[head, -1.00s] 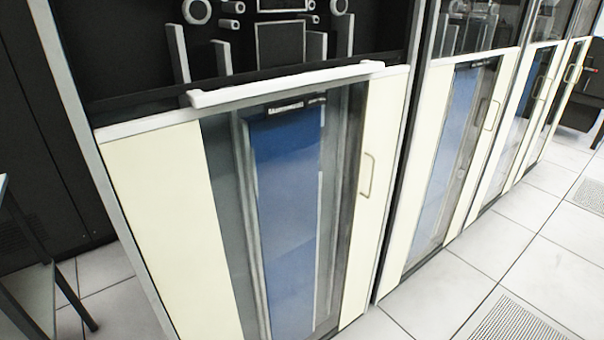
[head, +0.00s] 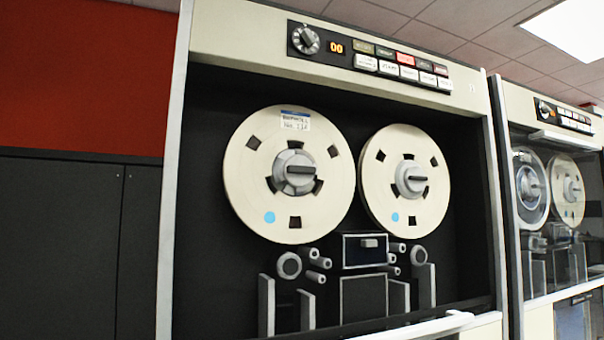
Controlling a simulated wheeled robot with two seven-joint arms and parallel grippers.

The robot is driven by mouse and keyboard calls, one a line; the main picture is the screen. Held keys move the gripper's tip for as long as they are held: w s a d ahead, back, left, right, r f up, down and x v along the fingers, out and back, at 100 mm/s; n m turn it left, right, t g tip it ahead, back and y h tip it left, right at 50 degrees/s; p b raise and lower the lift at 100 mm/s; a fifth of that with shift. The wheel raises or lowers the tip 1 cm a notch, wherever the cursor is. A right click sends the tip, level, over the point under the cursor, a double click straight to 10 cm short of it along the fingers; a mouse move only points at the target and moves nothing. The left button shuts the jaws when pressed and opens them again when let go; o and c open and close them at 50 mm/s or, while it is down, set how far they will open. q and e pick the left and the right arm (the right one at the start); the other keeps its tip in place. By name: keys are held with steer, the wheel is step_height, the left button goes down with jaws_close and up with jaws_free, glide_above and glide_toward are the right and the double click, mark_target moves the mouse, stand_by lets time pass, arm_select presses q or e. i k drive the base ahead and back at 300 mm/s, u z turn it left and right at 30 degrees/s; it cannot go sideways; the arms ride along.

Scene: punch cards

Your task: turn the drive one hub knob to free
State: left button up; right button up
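The nearest tape drive (head: 173,190) fills the middle of the head view, with its upper bay uncovered. Two cream reels sit on its dark panel: a left reel (head: 245,185) with a paper label, and a right reel (head: 432,200). The left hub knob (head: 299,172) is grey, with its grip bar lying about level. The right hub knob (head: 415,178) looks alike, its bar also about level. I cannot read any lock or free marking on either. Neither of my grippers is in view.
A control strip (head: 345,64) with a dial, a display reading 00 and several buttons runs above the reels. Tape guides and a small head block (head: 364,250) stand below. A white rail (head: 425,326) crosses low in front. A second drive (head: 560,190) stands at right.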

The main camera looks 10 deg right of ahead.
mark_target(298, 171)
steer(key=z, duration=0.1)
steer(key=k, duration=1)
steer(key=u, duration=0.9)
steer(key=i, duration=0.85)
steer(key=z, duration=0.85)
steer(key=i, duration=0.6)
steer(key=z, duration=0.7)
